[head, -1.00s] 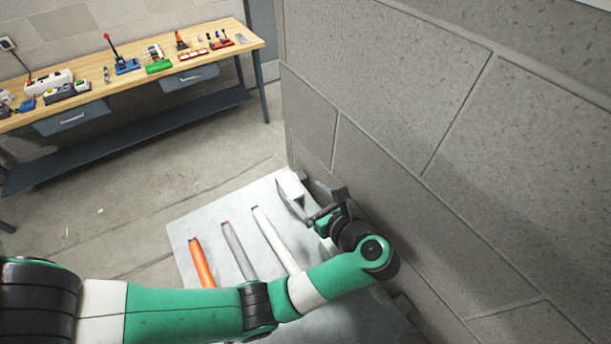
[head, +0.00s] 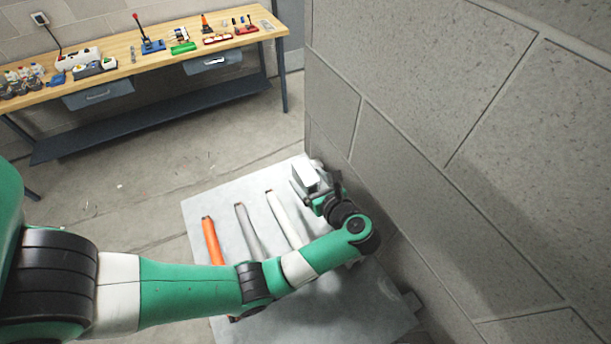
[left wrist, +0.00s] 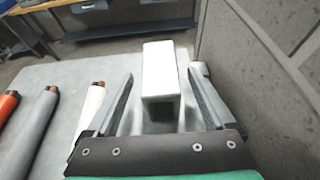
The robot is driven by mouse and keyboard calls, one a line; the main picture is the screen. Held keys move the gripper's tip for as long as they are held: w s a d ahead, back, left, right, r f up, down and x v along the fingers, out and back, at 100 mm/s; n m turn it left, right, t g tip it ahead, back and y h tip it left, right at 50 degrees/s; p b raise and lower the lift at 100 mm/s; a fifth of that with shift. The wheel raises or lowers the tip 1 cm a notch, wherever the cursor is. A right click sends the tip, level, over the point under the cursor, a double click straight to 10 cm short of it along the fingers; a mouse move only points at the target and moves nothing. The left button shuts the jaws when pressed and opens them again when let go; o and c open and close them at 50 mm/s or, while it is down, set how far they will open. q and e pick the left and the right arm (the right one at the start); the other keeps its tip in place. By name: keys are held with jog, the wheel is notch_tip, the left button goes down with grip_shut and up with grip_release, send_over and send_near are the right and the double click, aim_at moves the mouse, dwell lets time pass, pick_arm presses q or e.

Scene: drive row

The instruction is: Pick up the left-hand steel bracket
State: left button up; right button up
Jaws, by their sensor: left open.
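A pale steel bracket (head: 308,174), box-like in shape, is near the far end of the grey tabletop, close to the wall. My left gripper (head: 309,186) is open at the bracket. In the left wrist view its two fingers (left wrist: 159,80) lie to the left and right of the bracket, with visible gaps on both sides. The bracket's lower part is in shadow, so I cannot tell how deep the fingers reach. My right gripper is not in view.
Orange (head: 212,240), grey (head: 247,230) and white (head: 284,218) rod-like pieces lie left of the gripper on the grey table (head: 195,205). The block wall (head: 420,150) stands close on the right. A wooden workbench (head: 120,75) with tools is farther back.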

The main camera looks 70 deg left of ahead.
aim_at(303, 173)
pick_arm(q)
jog(key=x, duration=0.4)
jog(key=shift+a, duration=0.1)
grip_shut()
